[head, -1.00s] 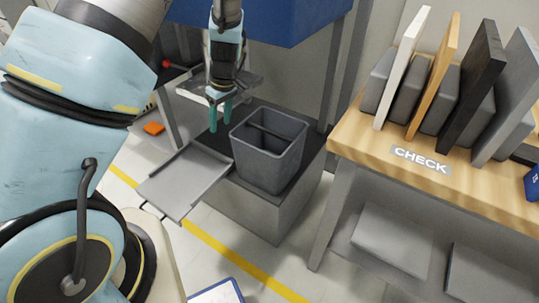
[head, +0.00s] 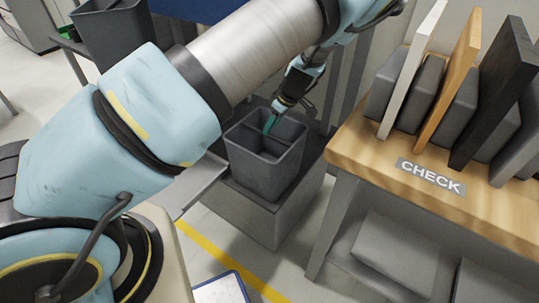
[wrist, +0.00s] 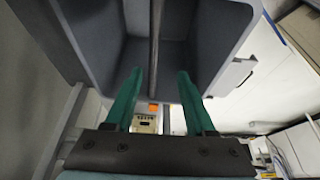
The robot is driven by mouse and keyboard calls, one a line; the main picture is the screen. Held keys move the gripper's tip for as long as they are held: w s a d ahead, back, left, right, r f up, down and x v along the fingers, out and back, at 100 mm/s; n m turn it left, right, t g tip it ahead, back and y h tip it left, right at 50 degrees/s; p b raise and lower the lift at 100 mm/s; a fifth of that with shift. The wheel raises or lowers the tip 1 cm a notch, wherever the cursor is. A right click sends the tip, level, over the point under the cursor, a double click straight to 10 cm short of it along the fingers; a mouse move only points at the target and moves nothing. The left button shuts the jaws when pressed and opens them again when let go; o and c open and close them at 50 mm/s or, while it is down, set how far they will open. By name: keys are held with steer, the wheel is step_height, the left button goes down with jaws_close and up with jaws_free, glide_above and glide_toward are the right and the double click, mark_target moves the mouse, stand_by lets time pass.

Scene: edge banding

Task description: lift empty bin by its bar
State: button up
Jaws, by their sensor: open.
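The grey bin (head: 262,172) stands upright on a grey block at the middle of the head view, and its inside looks empty. Its walls also fill the top of the wrist view (wrist: 215,35). A thin bar (wrist: 155,30) crosses the bin's opening. My gripper (head: 269,124) is at the bin's mouth, with its green fingers pointing down. In the wrist view my gripper (wrist: 159,75) is open, and the bar lines up with the gap between the fingers. I cannot tell how deep the fingertips reach relative to the bar.
The wooden bench with a CHECK label (head: 431,176) stands close on the right, holding several upright boards. A grey tray (head: 196,188) sits left of the bin, partly behind my arm. Another dark bin (head: 112,32) stands at the back left. A yellow floor line (head: 225,262) runs in front.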

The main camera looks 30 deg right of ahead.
steer(key=shift+w+d+f, duration=0.15)
steer(key=shift+w+d, duration=0.1)
steer(key=p+x, duration=0.1)
steer(key=x, duration=0.4)
steer(key=shift+w, duration=0.15)
steer(key=p+x, duration=0.2)
steer(key=x, duration=0.2)
steer(key=shift+w+f, duration=0.15)
steer(key=shift+w, duration=0.05)
steer(key=shift+w+f+p, duration=0.15)
steer(key=shift+f+p, duration=0.15)
steer(key=shift+f, duration=0.25)
steer(key=shift+f+b, duration=0.25)
steer(key=shift+b, duration=0.25)
steer(key=shift+c, duration=0.2)
jaws_close()
stand_by(0.9)
